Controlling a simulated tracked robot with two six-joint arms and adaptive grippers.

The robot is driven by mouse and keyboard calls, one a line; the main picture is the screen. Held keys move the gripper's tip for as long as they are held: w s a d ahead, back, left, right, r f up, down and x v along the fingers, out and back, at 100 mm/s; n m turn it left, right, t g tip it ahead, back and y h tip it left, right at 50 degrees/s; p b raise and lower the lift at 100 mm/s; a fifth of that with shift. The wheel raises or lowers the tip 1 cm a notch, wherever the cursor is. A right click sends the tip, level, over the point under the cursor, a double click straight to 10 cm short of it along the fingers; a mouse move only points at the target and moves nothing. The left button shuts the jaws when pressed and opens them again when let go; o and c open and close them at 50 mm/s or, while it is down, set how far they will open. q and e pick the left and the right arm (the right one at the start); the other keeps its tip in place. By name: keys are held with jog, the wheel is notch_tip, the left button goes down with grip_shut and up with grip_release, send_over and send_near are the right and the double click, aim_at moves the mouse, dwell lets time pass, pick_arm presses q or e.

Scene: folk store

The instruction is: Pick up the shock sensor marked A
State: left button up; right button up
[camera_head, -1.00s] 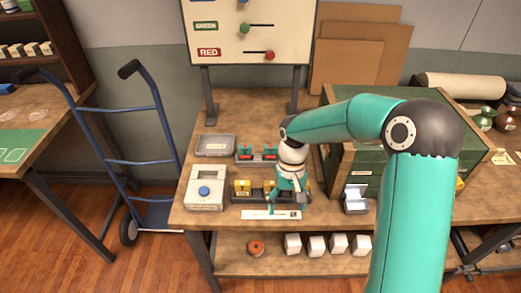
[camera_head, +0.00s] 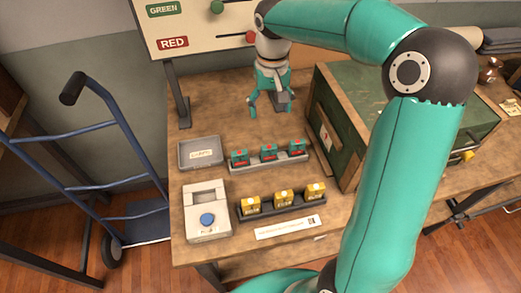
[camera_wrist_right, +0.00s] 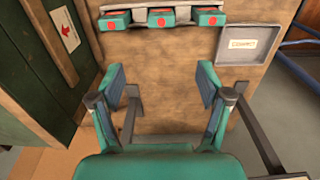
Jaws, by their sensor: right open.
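Two racks of small sensors stand on the wooden workbench (camera_head: 215,95). The rear rack (camera_head: 240,167) holds three teal units with red marks: left (camera_head: 239,157), middle (camera_head: 268,152) and right (camera_head: 297,148). The front rack (camera_head: 268,208) holds three yellow units: left (camera_head: 251,205), middle (camera_head: 283,198) and right (camera_head: 315,190). I cannot read a letter A on any of them. My right gripper (camera_head: 270,108) is open and empty behind the teal row. In the right wrist view the gripper (camera_wrist_right: 161,85) points at bare bench, with the teal units beyond its fingertips. My left gripper is not seen.
A grey tray (camera_head: 200,153) and a grey device with a blue button (camera_head: 207,219) stand left of the racks. A green crate (camera_head: 335,115) stands close on the right. A sign board (camera_head: 200,25) rises behind. A printed strip (camera_head: 290,227) lies in front.

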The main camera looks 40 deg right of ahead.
aim_at(268, 146)
jog(key=f, duration=1)
jog(key=s+a+f+p, duration=0.1)
jog(key=f, duration=0.4)
jog(key=shift+s+f, duration=0.1)
jog(key=shift+f, duration=0.45)
jog(key=shift+c, duration=0.2)
jog(key=c, duration=1.2)
jog(key=shift+r, duration=0.1)
jog(key=shift+w+r, duration=0.15)
jog(key=shift+w, duration=0.05)
